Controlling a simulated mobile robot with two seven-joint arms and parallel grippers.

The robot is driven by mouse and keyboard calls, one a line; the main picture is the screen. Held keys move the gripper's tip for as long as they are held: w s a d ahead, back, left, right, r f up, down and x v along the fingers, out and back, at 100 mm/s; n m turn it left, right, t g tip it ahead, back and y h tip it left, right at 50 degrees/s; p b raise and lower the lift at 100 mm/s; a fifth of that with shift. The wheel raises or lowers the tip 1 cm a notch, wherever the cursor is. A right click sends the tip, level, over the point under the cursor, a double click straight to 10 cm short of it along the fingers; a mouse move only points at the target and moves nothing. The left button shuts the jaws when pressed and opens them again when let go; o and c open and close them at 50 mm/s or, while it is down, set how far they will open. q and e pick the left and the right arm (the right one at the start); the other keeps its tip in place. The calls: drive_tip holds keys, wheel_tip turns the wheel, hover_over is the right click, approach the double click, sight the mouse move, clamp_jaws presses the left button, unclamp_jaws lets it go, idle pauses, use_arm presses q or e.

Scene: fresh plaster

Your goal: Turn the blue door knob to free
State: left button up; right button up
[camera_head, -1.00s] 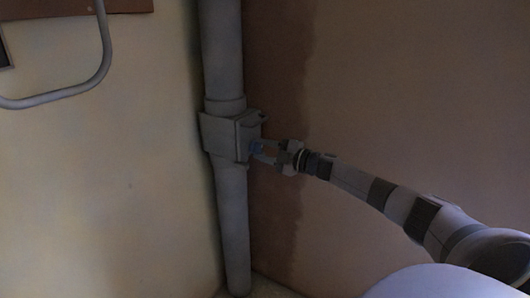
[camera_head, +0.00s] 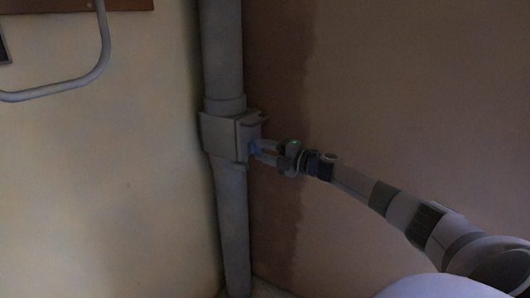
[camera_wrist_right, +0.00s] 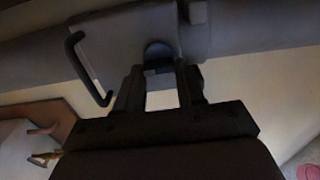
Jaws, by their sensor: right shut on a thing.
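The blue door knob (camera_head: 254,149) sits on the front of a grey box (camera_head: 219,136) fixed around a vertical pipe in the corner. My right gripper (camera_head: 257,151) reaches it from the right and is shut on it, with a finger on either side. In the right wrist view the knob (camera_wrist_right: 158,52) shows as a dark blue round shape between the tips of the right gripper (camera_wrist_right: 160,75). The fingers hide part of the knob. My left gripper is not in view.
The grey pipe (camera_head: 222,60) runs above and below the box. A bent grey rail (camera_head: 60,92) stands out from the left wall. A dark handle (camera_wrist_right: 82,65) shows beside the box in the right wrist view. The right wall is bare.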

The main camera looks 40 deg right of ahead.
drive_tip(key=o, duration=1)
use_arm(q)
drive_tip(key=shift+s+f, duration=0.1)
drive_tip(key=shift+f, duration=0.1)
use_arm(e)
drive_tip(key=shift+o, duration=0.2)
use_arm(q)
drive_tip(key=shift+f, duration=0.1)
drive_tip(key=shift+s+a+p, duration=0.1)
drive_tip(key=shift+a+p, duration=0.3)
drive_tip(key=shift+p, duration=0.15)
use_arm(e)
drive_tip(key=v, duration=0.7)
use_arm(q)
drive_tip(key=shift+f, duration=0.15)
use_arm(e)
drive_tip(key=shift+s, duration=0.1)
